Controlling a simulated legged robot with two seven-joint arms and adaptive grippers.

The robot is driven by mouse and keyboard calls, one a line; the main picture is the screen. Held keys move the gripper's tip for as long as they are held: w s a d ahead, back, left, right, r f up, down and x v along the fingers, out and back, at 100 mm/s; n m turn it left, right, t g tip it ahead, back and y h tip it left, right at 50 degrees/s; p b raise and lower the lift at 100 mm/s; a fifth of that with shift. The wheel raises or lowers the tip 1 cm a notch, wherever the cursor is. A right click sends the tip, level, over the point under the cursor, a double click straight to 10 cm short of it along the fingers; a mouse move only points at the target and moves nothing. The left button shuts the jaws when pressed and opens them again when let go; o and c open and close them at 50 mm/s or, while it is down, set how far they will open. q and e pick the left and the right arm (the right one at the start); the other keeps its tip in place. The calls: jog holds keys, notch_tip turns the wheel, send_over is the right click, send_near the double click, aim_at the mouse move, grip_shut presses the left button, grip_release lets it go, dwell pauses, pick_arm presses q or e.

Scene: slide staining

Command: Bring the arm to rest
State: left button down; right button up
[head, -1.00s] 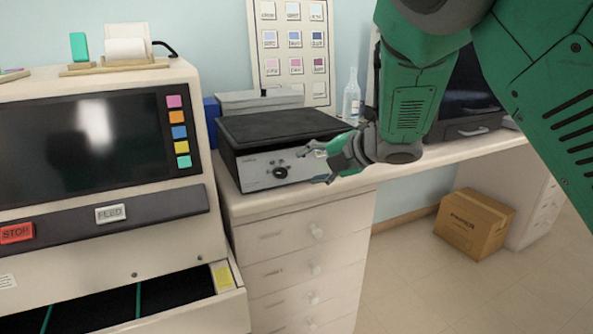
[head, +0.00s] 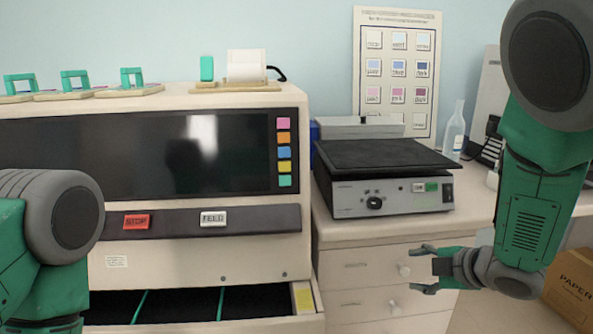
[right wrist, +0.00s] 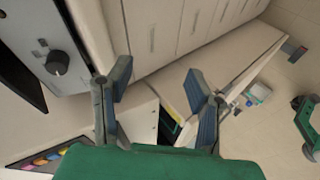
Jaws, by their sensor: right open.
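My right arm (head: 535,215) hangs down at the right of the head view, its forearm upright. Its gripper (head: 418,270) points left, in front of the bench drawers and below the hot plate's level. The fingers are apart with nothing between them, which the right wrist view also shows (right wrist: 158,88). Part of my left arm (head: 50,225) shows at the lower left of the head view; its gripper is outside the picture.
The hot plate (head: 345,200) stands on the bench (head: 330,232) above white drawers (head: 350,265). The staining machine (head: 290,245) stands left, its lower tray (head: 302,297) open. A bottle (head: 454,132) stands behind the hot plate. A cardboard box (head: 575,290) is at the right.

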jog(key=s+f+m+g+h, duration=0.2)
jog(key=s+f+m, duration=0.4)
jog(key=s+f, duration=0.45)
jog(key=s+f+m+g+h, duration=0.1)
jog(key=s+f+m+g, duration=0.2)
jog(key=s, duration=1)
jog(key=s+d+f+m+g+h, duration=0.1)
jog(key=s+f+m+g, duration=0.3)
jog(key=s+f+m, duration=0.4)
jog(key=s+f, duration=0.3)
jog(key=s, duration=0.2)
jog(key=shift+m, duration=0.4)
jog(key=shift+d, duration=0.1)
